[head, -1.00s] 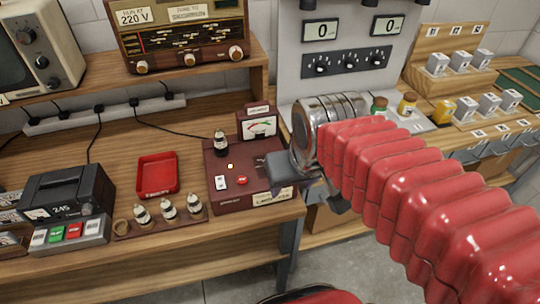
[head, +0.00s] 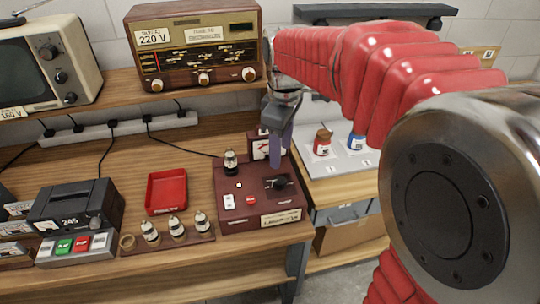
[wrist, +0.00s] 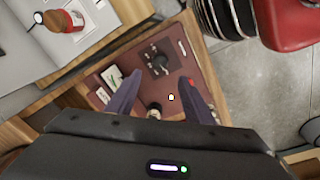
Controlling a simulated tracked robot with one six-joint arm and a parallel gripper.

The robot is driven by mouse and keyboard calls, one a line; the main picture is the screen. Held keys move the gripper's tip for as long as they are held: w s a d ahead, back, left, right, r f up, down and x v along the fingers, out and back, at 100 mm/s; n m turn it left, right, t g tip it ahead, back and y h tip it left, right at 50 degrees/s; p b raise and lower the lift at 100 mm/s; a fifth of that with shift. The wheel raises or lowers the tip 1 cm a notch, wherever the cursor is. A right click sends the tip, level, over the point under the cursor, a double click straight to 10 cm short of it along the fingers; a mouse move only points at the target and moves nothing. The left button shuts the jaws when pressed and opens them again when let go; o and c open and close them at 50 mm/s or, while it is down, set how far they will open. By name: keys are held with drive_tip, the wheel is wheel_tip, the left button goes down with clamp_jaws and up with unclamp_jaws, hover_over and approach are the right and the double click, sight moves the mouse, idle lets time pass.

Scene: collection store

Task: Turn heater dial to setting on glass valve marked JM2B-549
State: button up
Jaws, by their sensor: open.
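The maroon valve tester (head: 232,205) sits on the wooden bench with a black dial (head: 278,183) on its right side. The dial also shows in the wrist view (wrist: 158,62), with small marks around it. A glass valve (head: 230,162) stands upright in the tester; its marking is too small to read. My gripper (head: 276,160) is open and empty above the tester, pointing down near the dial. In the wrist view its fingers (wrist: 161,81) are apart, with the dial beyond their tips. The tester's meter (head: 264,150) is partly hidden behind my gripper.
Several valves stand in a wooden rack (head: 180,238) at the bench front, with one empty place. A red tray (head: 168,192) and a black device reading 245 (head: 72,190) are to the left. A radio (head: 195,45) stands on the shelf behind. Jars (head: 322,143) stand to the right.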

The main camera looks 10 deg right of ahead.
sight(280, 180)
wheel_tip(280, 180, up, 2)
drive_tip(key=n, duration=0.5)
drive_tip(key=shift+w+r, duration=0.1)
drive_tip(key=shift+r, duration=0.15)
drive_tip(key=shift+f, duration=0.1)
drive_tip(key=f, duration=1.3)
drive_tip(key=shift+w+d+f, duration=0.1)
drive_tip(key=shift+w+f, duration=0.25)
drive_tip(key=shift+w, duration=0.05)
drive_tip(key=c, duration=1)
